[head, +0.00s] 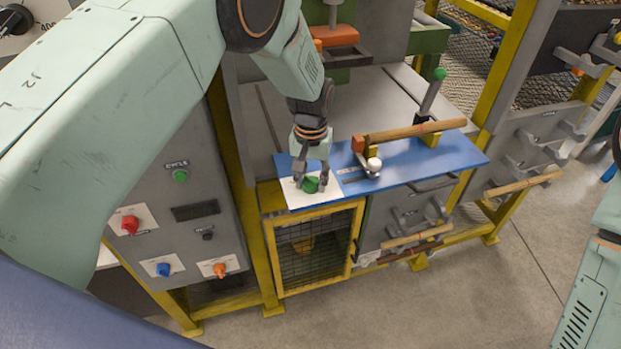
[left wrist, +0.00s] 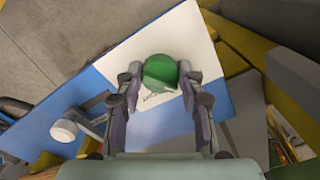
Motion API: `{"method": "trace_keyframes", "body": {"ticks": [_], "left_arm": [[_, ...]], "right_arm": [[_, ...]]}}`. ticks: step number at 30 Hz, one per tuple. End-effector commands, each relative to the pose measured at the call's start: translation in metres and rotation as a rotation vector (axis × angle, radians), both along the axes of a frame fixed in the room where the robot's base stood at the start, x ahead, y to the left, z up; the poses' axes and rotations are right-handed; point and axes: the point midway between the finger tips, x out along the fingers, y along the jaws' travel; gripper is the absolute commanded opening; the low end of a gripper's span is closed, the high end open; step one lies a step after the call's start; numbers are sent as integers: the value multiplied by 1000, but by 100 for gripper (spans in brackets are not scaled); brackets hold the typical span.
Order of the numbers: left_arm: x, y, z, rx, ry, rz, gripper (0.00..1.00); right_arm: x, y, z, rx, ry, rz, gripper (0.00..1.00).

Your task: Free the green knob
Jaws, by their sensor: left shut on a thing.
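A round green knob (head: 311,185) is on or just above a white sheet (head: 325,190) at the left end of the blue board. My left gripper (head: 312,181) points down with its fingers shut on this knob. In the left wrist view the green knob (left wrist: 160,71) sits between the two fingertips (left wrist: 160,84), over marks on the white sheet. Whether its underside touches the sheet is hidden. Another green knob (head: 439,74) tops a tilted grey lever farther back. My right gripper is not in view.
The blue board (head: 400,178) also carries a turned wooden bar (head: 415,130) on supports and a clamp with a white knob (head: 374,164). The white knob also shows in the left wrist view (left wrist: 64,130). A control panel with a green button (head: 181,175) stands left; open floor lies in front.

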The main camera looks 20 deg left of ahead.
Motion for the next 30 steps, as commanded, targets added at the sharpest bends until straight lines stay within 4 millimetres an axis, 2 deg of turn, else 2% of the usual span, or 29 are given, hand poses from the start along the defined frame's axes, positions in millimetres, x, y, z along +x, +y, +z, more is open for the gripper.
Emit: {"method": "trace_keyframes", "body": {"ticks": [1,12,29,30], "left_arm": [[5,-1,4,-1,-14,29,7],[5,-1,4,-2,-14,179,7],[5,-1,5,-2,-15,206,7],[5,-1,5,-2,-15,206,41]], "right_arm": [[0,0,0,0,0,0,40],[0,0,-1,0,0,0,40],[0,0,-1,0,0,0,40],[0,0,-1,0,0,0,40]]}}
